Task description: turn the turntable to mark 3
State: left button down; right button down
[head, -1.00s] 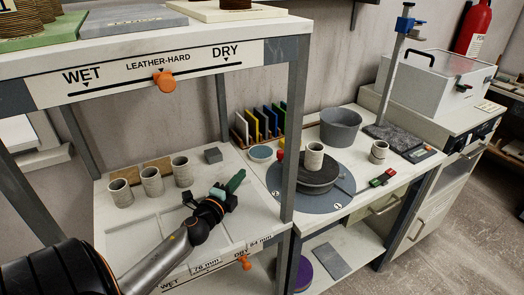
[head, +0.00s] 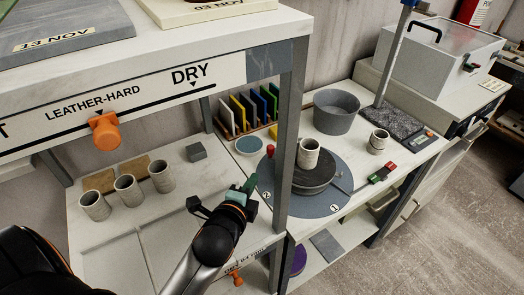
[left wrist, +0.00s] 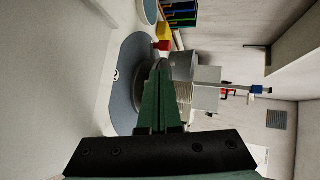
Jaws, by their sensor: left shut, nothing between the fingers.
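The turntable (head: 312,176) is a dark round wheel on a blue-grey base plate (head: 312,207). Marks 1 and 2 show on the plate; I cannot see mark 3. A pale clay cup (head: 308,154) stands upright on the wheel. My left gripper (head: 251,182), with green fingers, is shut and empty, left of the shelf post and apart from the wheel. In the left wrist view the plate (left wrist: 124,82) lies beyond the fingers (left wrist: 160,66), which partly hide the wheel. My right gripper is not in view.
A grey shelf post (head: 288,150) stands between my left gripper and the turntable. A red knob (head: 270,151) is at the plate's left edge. A grey bucket (head: 336,112), a small cup (head: 378,141) and a red-green switch (head: 382,173) surround it. Several clay cups stand on the left shelf.

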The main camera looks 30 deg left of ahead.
pick_arm(q)
send_near(270, 151)
jog(key=x, duration=0.5)
jog(key=shift+f, duration=0.15)
jog(key=shift+w+a, duration=0.2)
jog(key=shift+w, duration=0.45)
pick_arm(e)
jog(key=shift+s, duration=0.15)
pick_arm(q)
jog(key=shift+f, duration=0.1)
jog(key=shift+w, duration=0.15)
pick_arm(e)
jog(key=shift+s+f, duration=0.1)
